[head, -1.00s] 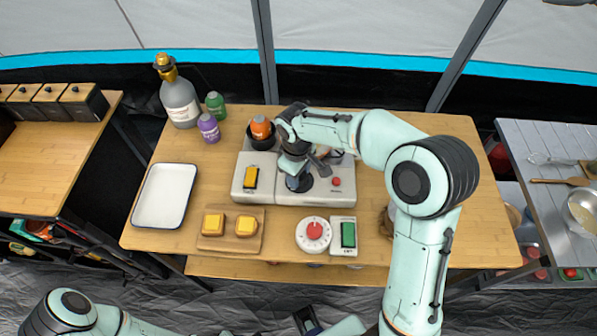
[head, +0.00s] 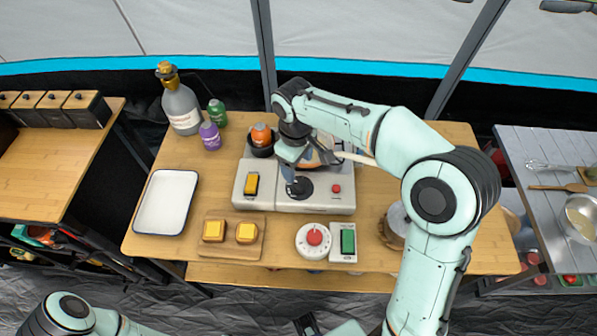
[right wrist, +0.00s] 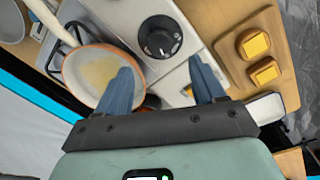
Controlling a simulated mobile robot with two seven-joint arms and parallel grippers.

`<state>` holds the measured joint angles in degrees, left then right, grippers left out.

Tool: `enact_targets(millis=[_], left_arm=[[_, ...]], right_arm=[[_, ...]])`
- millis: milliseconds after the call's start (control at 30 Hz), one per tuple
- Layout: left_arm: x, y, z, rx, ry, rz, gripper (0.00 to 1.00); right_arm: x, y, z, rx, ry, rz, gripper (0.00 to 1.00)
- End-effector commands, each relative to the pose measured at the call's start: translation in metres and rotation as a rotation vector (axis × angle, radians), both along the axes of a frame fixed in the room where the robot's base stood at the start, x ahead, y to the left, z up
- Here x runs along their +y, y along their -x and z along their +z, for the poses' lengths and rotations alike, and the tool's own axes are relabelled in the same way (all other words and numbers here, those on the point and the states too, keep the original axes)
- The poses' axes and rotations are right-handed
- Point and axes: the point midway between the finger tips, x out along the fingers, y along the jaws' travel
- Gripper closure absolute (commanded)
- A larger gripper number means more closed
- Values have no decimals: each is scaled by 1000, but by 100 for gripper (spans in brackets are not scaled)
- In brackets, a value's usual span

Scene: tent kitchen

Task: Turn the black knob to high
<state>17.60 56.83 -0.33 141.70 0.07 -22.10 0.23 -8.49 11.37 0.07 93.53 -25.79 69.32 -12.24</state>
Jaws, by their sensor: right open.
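The black knob (head: 300,188) sits on top of the white stove (head: 315,205), left of a small red button. In the right wrist view the knob (right wrist: 160,37) is round with a raised grip bar and pale markings; I cannot read its setting. My right gripper (right wrist: 163,82) is open and empty, its two blue fingers spread apart. The knob shows beyond the gap between the fingertips, not touched by them. In the head view the right gripper (head: 289,170) hangs just behind and left of the knob. My left gripper is out of view.
An orange-rimmed pan (right wrist: 104,75) is close by the right gripper's finger. A yellow switch (head: 251,184) is on the stove's left part. A red-knobbed timer (head: 313,240), a green-buttoned box (head: 347,241) and a board with two cheese-topped pieces (head: 233,252) lie in front.

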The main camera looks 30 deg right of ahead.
Motion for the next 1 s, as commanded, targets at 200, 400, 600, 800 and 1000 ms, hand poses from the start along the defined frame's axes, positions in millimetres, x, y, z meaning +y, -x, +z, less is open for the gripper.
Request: enact_targets(millis=[200, 400, 600, 800, 1000], left_arm=[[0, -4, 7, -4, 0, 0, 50], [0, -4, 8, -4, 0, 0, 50], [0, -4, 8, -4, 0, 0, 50], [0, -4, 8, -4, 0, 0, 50], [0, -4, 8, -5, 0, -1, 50]], right_arm=[[2, 0, 37, -2, 0, 1, 31], [2, 1, 47, 1, 0, 1, 31], [2, 2, 46, 1, 0, 1, 31], [2, 1, 46, 1, 0, 1, 31], [2, 1, 46, 1, 0, 1, 31]])
